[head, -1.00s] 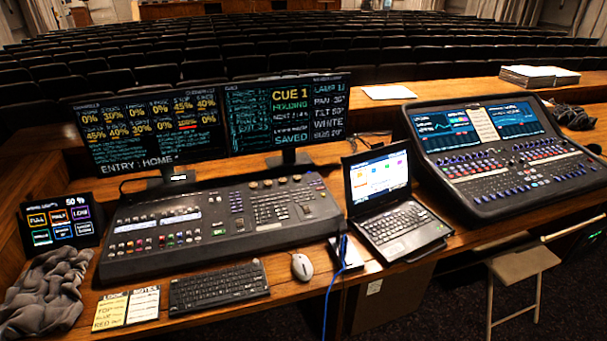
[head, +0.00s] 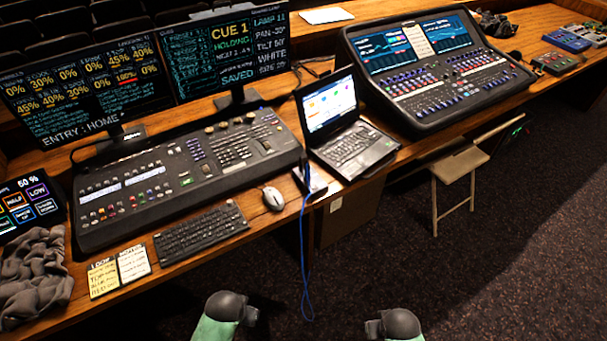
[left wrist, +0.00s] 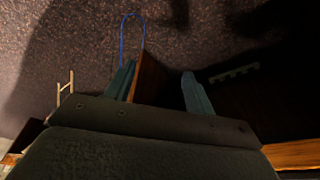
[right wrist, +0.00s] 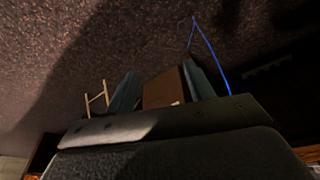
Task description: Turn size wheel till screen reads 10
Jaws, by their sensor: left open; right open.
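The lighting console (head: 190,185) lies on the desk at the left of the head view. A row of small round wheels with tan tops (head: 222,126) sits along its back edge; I cannot read which is the size wheel. The right monitor (head: 228,54) shows CUE 1, HOLDING, SAVED and a column of values; its bottom line, perhaps size, is too blurred to read. My left gripper (left wrist: 158,85) is open and empty in the left wrist view. My right gripper (right wrist: 162,85) is open and empty in the right wrist view. Both point toward the floor, away from the console.
A left monitor (head: 75,85), a laptop (head: 340,125), a mouse (head: 273,198), a keyboard (head: 200,231), notes (head: 117,269) and a grey cloth (head: 33,272) occupy the desk. A sound mixer (head: 440,80) stands right. A blue cable (head: 303,250) hangs in front.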

